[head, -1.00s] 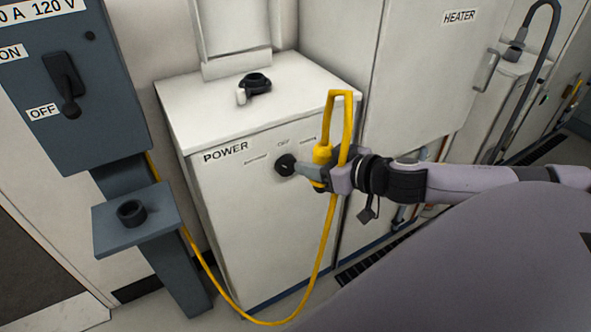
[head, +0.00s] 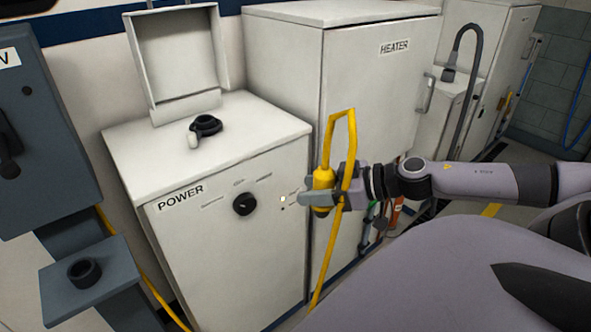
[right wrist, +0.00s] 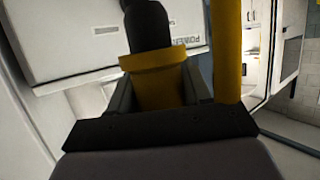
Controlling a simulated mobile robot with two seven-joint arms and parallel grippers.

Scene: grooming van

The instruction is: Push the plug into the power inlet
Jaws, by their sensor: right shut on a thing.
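My right gripper (head: 320,198) is shut on the yellow plug (head: 323,180), in front of the right edge of the POWER cabinet. In the right wrist view the plug's yellow body (right wrist: 160,88) sits between the fingers, its black end (right wrist: 148,25) pointing away from the gripper. The yellow cable (head: 334,118) loops above the gripper and hangs below it. A black round fitting (head: 207,124), apparently the power inlet, is on top of the cabinet, left of and beyond the plug. The plug is clear of it. My left gripper is not in view.
The white POWER cabinet (head: 240,160) has a raised lid (head: 178,55) behind the fitting and a black knob (head: 244,204) on its front. A grey shelf with a black ring (head: 84,272) stands left. The tall HEATER cabinet (head: 375,85) stands behind my gripper.

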